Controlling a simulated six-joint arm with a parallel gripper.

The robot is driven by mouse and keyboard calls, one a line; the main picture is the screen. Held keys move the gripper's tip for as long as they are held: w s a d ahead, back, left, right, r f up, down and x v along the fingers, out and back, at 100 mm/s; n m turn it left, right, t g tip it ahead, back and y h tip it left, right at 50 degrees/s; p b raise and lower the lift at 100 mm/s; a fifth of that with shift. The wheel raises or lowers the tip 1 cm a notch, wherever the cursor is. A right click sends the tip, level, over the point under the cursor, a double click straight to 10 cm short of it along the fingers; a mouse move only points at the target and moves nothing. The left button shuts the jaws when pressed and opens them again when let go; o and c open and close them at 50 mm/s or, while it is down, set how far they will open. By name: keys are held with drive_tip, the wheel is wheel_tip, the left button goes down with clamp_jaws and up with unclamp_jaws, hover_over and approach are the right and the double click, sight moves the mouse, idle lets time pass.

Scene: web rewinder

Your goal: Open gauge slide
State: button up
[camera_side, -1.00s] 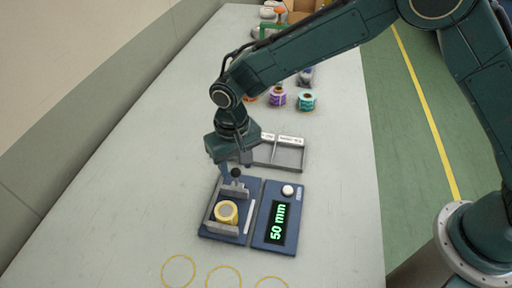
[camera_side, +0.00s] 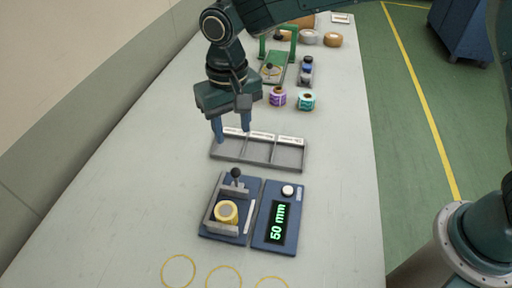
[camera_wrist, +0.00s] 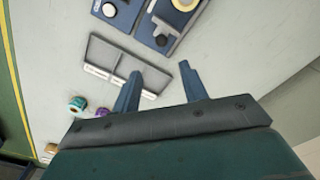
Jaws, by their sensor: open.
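The gauge (camera_side: 210,231) is a blue base with a grey slide (camera_side: 236,189) that carries a black ball knob (camera_side: 236,173). A yellow roll (camera_side: 226,212) sits between the slide and the grey fixed jaw at the front. I cannot tell whether the slide touches the roll. The display (camera_side: 278,222) beside it reads 50 mm. My gripper (camera_side: 231,133) is open and empty, raised behind the gauge by the grey tray. In the wrist view the knob (camera_wrist: 162,40) and part of the roll show at the top, beyond my open fingers (camera_wrist: 158,82).
A grey tray (camera_side: 257,163) with three labelled compartments lies behind the gauge. Purple (camera_side: 277,97) and teal (camera_side: 307,101) rolls stand farther back, near a green frame (camera_side: 281,55). Yellow rings (camera_side: 224,277) mark the front table. Table left of the gauge is clear.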

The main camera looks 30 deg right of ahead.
drive_tip(key=shift+r, duration=1)
drive_tip(key=s+d+r+t, duration=0.1)
drive_tip(key=s+d+r, duration=0.4)
drive_tip(key=d, duration=0.4)
drive_tip(key=s+d+r+t, duration=0.1)
drive_tip(key=s+d+r, duration=0.2)
drive_tip(key=d+r, duration=0.5)
drive_tip(key=s+d+f+t, duration=0.1)
drive_tip(key=s+d, duration=0.5)
drive_tip(key=s, duration=0.2)
drive_tip(key=s+d+f+t, duration=0.1)
drive_tip(key=s+d+t, duration=0.1)
drive_tip(key=s+d, duration=0.4)
drive_tip(key=s, duration=0.3)
drive_tip(key=shift+d+f+t, duration=0.25)
drive_tip(key=shift+f+t, duration=0.05)
drive_tip(key=shift+f, duration=0.1)
